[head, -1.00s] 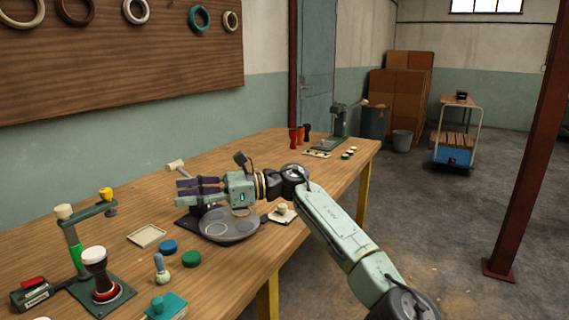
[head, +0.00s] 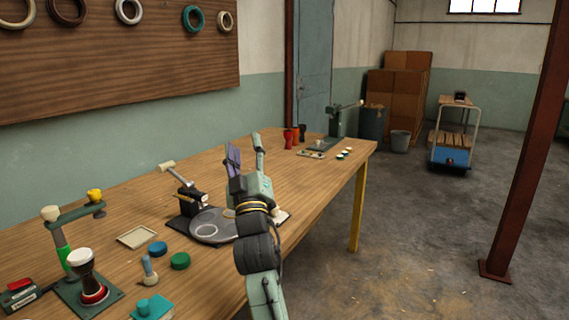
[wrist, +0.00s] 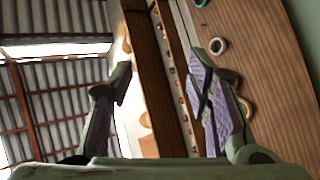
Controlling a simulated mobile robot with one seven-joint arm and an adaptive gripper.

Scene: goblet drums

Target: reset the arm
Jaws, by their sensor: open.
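My gripper (head: 245,155) is raised above the right edge of the wooden workbench (head: 120,213), its fingers pointing up and away from the head camera. In the wrist view the two fingers (wrist: 160,95) stand wide apart with nothing between them. Their purple inner pads show. My wrist and forearm hide part of the grey round plate (head: 207,229) and most of a pale item at its right.
A press holding a goblet drum (head: 86,280) stands at the front left of the bench. Blue and green discs (head: 180,261) and a square tray (head: 137,236) lie nearby. Small drums (head: 289,137) stand at the far end. A blue cart (head: 452,150) is on the open floor.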

